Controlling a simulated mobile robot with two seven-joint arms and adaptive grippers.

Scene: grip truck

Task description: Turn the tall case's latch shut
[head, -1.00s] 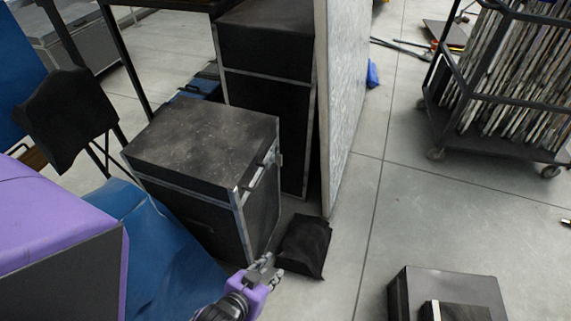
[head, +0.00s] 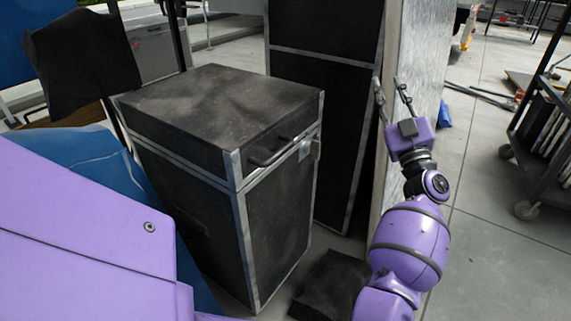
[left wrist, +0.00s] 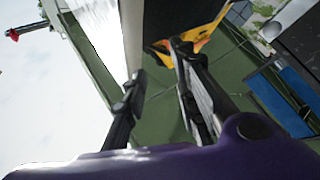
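A black case with metal edges (head: 210,105) stands on the floor left of centre in the head view. Its right side carries a bar handle and a small metal latch plate (head: 305,149) at the lid seam; I cannot tell whether the latch is turned. A taller black case (head: 325,75) stands upright behind it. Which one is the task's tall case is not certain.
A black bag-like item (head: 330,285) lies at the foot of the front case. A blue sheet (head: 95,165) lies at left. A wheeled rack (head: 545,160) stands at right, with open floor before it.

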